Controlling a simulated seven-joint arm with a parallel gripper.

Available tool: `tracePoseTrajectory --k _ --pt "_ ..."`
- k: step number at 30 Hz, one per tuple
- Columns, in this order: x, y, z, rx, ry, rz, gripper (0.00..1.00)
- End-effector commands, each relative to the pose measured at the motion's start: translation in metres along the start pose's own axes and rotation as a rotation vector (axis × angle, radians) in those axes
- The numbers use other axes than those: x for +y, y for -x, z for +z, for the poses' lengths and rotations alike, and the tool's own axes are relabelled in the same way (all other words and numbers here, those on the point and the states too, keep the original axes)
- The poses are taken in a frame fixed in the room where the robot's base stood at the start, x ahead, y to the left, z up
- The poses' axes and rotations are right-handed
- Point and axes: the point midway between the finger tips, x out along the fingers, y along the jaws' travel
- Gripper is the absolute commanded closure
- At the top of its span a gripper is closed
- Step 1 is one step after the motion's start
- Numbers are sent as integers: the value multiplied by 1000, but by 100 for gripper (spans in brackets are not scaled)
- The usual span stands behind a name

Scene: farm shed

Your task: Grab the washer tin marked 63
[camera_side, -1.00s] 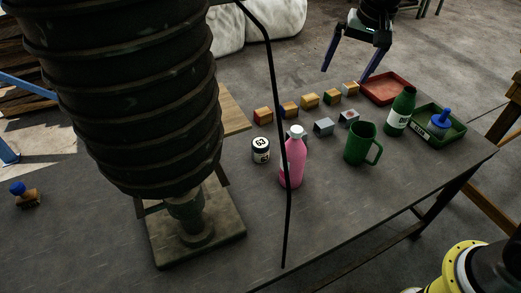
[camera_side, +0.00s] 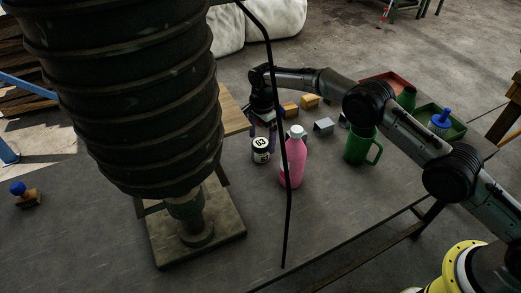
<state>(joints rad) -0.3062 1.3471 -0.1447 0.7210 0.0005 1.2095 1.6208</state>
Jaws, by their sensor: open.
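The washer tin marked 63 (camera_side: 261,152) is a small dark tin with a white label and a pale top bearing the number. It stands upright on the dark table (camera_side: 330,215), left of the pink bottle. My gripper (camera_side: 262,132) points down right behind and above the tin, with its purple-blue fingers apart. The fingertips are partly hidden by the tin, so I cannot tell whether they touch it or stand around it.
A pink bottle (camera_side: 294,160) stands close right of the tin. A green mug (camera_side: 362,146) is farther right. Small blocks (camera_side: 309,101) lie behind. A thin black cable (camera_side: 287,220) and a large ribbed column (camera_side: 120,90) cross the foreground. A green tray (camera_side: 455,131) holds a blue-handled thing.

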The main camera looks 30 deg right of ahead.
Motion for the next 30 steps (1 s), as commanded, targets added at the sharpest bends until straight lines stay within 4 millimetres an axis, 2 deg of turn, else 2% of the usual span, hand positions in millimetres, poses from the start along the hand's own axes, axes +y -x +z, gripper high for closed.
tracePoseTrajectory --k 7,16,25,26,30 --pt "1 -13 6 1 -24 11 0" --pt "2 -48 5 1 -23 10 0" --pt "1 -52 5 1 -22 7 0" --pt "1 -52 5 1 -22 7 4" --pt "1 -52 5 1 -22 8 29"
